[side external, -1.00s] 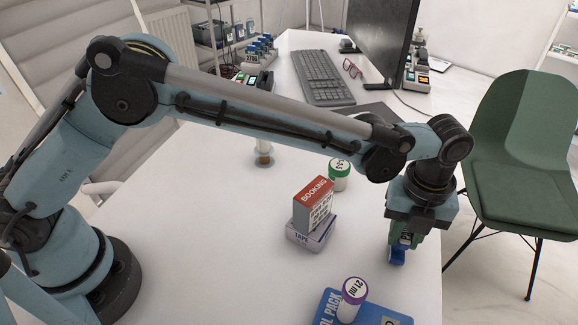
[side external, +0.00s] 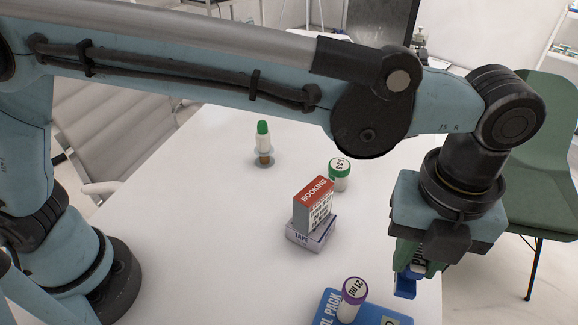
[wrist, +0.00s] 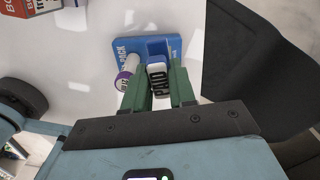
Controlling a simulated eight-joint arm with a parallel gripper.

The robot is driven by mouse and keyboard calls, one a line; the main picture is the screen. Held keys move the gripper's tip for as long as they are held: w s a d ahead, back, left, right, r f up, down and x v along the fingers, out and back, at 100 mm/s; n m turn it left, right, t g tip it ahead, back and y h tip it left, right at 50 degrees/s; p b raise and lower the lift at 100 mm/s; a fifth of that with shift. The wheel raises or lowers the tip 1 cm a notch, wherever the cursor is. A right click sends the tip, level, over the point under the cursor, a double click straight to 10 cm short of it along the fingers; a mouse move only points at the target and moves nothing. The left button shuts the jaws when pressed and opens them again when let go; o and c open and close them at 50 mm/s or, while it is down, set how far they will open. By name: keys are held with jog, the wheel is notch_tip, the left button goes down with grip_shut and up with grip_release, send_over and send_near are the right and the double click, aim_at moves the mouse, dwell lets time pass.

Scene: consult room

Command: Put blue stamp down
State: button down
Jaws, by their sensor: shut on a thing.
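The blue stamp (side external: 404,286) hangs from my gripper (side external: 413,262), with its blue base lowest, near the table's right edge in the side view. I cannot tell exactly how high the stamp is above the table.
A red and grey BOOKING box (side external: 313,205) sits on a TAPE box (side external: 310,236). A green-capped vial (side external: 340,176) and a green-topped item (side external: 263,143) stand behind. A green chair (side external: 540,170) is at right. The left tabletop is clear.

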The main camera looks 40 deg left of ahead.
aim_at(417, 253)
notch_tip(417, 253, up, 5)
jog(key=shift+a+r, duration=0.1)
jog(key=shift+r, duration=0.05)
jog(key=w+a+n, duration=0.3)
jog(key=w+a, duration=0.2)
jog(key=a, duration=0.6)
jog(key=w+a+n, duration=0.3)
jog(key=w+a, duration=0.3)
jog(key=a, duration=0.4)
jog(key=s+a+n, duration=0.2)
jog(key=a+n, duration=0.2)
jog(key=a, duration=0.9)
jog(key=s+a+n, duration=0.2)
jog(key=a+n, duration=0.1)
jog(key=a, duration=1)
jog(key=shift+w+a+f, duration=0.1)
jog(key=shift+a+f, duration=1.8)
jog(key=shift+f, duration=0.8)
jog(key=shift+w+a+f, duration=0.1)
jog(key=shift+a+f, duration=1.75)
jog(key=shift+f, duration=0.9)
jog(key=shift+w+a+f, duration=0.1)
jog(key=shift+a+f, duration=1.8)
jog(key=shift+f, duration=0.8)
jog(key=shift+f, duration=0.1)
